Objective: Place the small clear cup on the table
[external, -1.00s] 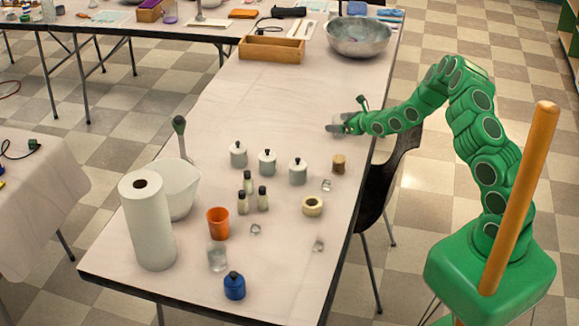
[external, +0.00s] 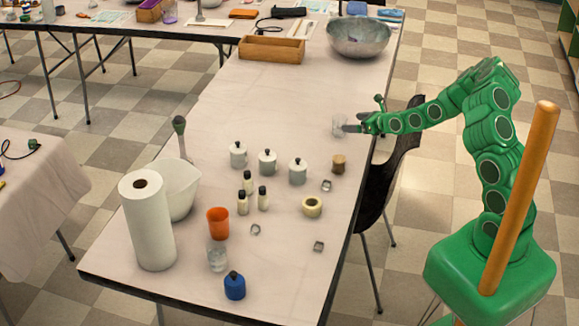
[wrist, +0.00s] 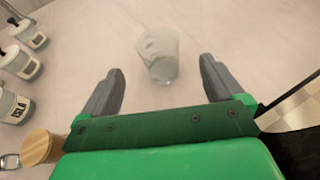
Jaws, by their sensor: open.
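A small clear cup (external: 338,125) stands on the white table (external: 250,105) near its right edge. It also shows in the wrist view (wrist: 157,50), just ahead of the fingertips and centred between them. My gripper (external: 353,127) is just right of the cup in the external view, low over the table edge. In the wrist view its two grey fingers (wrist: 162,66) are spread wide with nothing held between them. Another clear cup (external: 217,258) stands at the front of the table, by the orange cup (external: 218,223).
White lidded jars (external: 267,162), a cork-coloured jar (external: 338,164), a tape roll (external: 312,206) and small bottles stand nearer the front. A paper towel roll (external: 147,225) is at front left. A wooden box (external: 271,49) and metal bowl (external: 358,37) stand behind. The table's middle is clear.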

